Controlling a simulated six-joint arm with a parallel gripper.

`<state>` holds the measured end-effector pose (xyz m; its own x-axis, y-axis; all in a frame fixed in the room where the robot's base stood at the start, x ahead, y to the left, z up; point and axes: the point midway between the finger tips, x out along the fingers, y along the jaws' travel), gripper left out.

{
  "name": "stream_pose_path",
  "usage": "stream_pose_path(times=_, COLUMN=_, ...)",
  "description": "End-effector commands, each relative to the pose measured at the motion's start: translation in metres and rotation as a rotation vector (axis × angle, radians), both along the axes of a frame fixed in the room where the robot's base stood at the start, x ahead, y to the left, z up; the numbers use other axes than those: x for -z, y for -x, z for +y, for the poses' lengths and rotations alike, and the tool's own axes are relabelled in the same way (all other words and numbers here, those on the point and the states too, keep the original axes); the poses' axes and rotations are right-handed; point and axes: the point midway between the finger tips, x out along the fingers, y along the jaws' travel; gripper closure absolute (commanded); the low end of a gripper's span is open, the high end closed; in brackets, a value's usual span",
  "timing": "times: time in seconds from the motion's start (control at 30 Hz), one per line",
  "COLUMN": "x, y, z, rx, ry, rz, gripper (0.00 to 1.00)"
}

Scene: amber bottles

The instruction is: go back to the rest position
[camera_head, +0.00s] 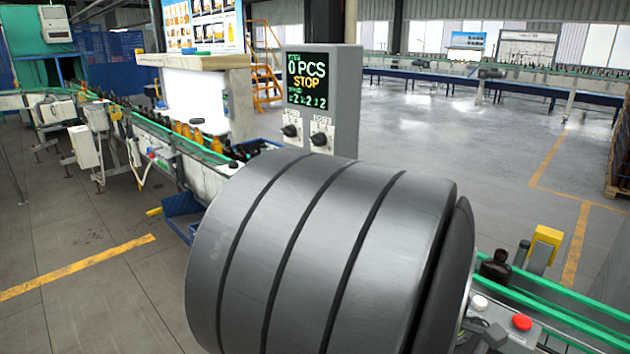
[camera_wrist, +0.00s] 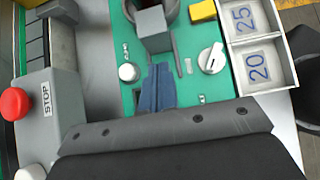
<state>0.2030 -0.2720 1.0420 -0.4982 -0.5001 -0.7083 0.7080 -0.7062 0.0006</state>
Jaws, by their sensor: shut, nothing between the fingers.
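My gripper (camera_wrist: 159,72) shows in the wrist view, its narrow blue-grey fingers together above the dark gripper body, with nothing between them. They are over a green panel (camera_wrist: 190,95). In the head view the gripper is hidden; a large dark grey ribbed part of my own arm fills the lower middle. Amber bottles (camera_head: 198,137) stand in a row on the conveyor at the left. A dark bottle (camera_head: 495,268) stands between green rails at the right.
A control box (camera_head: 322,95) reads "0 PCS STOP". Near the gripper are a white knob (camera_wrist: 212,58), a white two-part tray (camera_wrist: 284,84) marked 25 and 20, and a red stop button (camera_wrist: 15,104). A yellow block (camera_wrist: 202,10) is at the top. Open floor lies behind.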

Motion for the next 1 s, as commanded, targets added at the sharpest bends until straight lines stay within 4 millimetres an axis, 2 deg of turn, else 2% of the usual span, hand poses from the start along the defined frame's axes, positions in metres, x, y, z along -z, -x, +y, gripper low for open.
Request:
stream_pose_path(times=0.23, x=-0.001, y=0.017, z=-0.016, rx=0.003, ry=0.001, rz=0.001, gripper=1.0)
stream_pose_path(times=0.67, x=-0.001, y=0.021, z=-0.021, rx=0.001, ry=0.001, rz=0.003, gripper=1.0)
stream_pose_path(times=1.0, x=-0.004, y=0.023, z=-0.022, rx=0.014, ry=-0.005, rz=0.003, gripper=0.33)
